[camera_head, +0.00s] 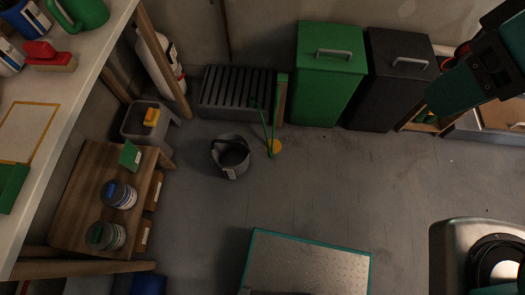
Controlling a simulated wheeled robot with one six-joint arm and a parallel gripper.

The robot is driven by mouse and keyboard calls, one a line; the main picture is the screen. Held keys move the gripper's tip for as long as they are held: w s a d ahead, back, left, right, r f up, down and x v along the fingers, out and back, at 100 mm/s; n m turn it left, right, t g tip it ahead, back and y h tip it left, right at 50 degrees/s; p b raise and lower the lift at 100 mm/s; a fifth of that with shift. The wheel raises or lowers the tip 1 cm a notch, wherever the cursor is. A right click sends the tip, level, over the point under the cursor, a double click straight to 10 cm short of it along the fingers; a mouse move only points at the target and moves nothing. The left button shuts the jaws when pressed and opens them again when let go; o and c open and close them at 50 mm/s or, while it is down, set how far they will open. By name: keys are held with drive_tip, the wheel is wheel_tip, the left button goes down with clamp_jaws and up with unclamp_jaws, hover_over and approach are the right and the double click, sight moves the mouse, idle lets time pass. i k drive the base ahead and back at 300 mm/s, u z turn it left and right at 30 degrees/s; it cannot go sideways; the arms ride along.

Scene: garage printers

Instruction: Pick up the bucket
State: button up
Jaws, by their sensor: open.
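The bucket (230,157) is dark grey and round, with a small pale label low on its near side. It stands on the concrete floor left of the middle of the head view. Its open top faces up and the inside looks dark. A teal and black part of my arm (473,82) shows at the upper right, far from the bucket. My gripper's fingers cannot be seen in this view.
A green bin (329,75) and a black bin (392,82) stand at the back wall, beside a slatted dark crate (236,94). A thin green pole and orange disc (274,147) lie right of the bucket. A wooden low table (80,205) stands left.

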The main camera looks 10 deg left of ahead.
sight(231, 152)
drive_tip(key=z, duration=0.1)
drive_tip(key=k, duration=2.15)
drive_tip(key=u, duration=0.4)
drive_tip(key=i, duration=1.65)
drive_tip(key=z, duration=0.05)
